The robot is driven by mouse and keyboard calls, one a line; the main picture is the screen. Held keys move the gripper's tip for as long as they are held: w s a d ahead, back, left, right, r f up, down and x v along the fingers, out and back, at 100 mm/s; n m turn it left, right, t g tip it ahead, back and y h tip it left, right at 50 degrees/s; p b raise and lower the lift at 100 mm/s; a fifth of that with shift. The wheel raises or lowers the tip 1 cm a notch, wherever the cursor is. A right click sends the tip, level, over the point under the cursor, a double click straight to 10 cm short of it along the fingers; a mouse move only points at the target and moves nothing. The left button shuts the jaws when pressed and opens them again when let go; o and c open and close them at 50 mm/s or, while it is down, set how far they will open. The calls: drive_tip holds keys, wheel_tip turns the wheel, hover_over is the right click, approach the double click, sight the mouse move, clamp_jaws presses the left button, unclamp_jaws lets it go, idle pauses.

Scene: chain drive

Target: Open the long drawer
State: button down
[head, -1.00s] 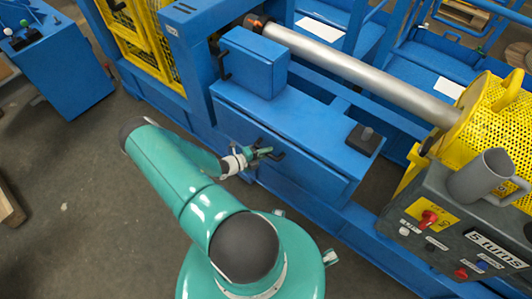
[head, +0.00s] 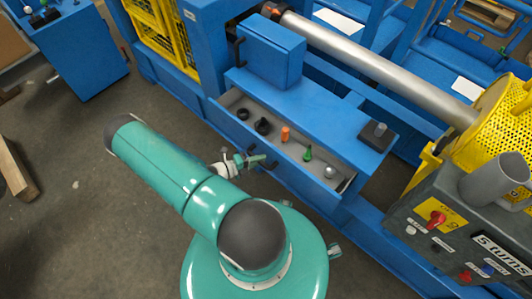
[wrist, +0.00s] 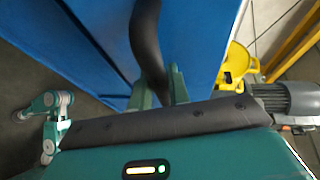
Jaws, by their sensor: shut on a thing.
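The long blue drawer (head: 240,136) is pulled part way out of the blue bench in the head view. Inside it stand small items: dark ring-like pieces (head: 262,126), an orange piece (head: 285,134), a green piece (head: 308,153) and a grey round knob (head: 330,172). My gripper (head: 262,160) is at the drawer's front, shut on its black handle (head: 271,157). In the wrist view the dark curved handle (wrist: 148,45) passes between my gripper's green fingers (wrist: 160,90), with the blue drawer front behind it.
A small blue box with its own handle (head: 271,55) sits above the drawer. A black block with a knob (head: 378,134) is on the bench top.

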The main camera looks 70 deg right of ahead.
drive_tip(key=shift+w+a, duration=0.2)
drive_tip(key=shift+a, duration=0.2)
drive_tip(key=c, duration=1.3)
unclamp_jaws()
drive_tip(key=v, duration=1.3)
drive_tip(key=shift+w+a+r, duration=0.2)
drive_tip(key=shift+w+a, duration=0.05)
drive_tip(key=shift+w, duration=0.05)
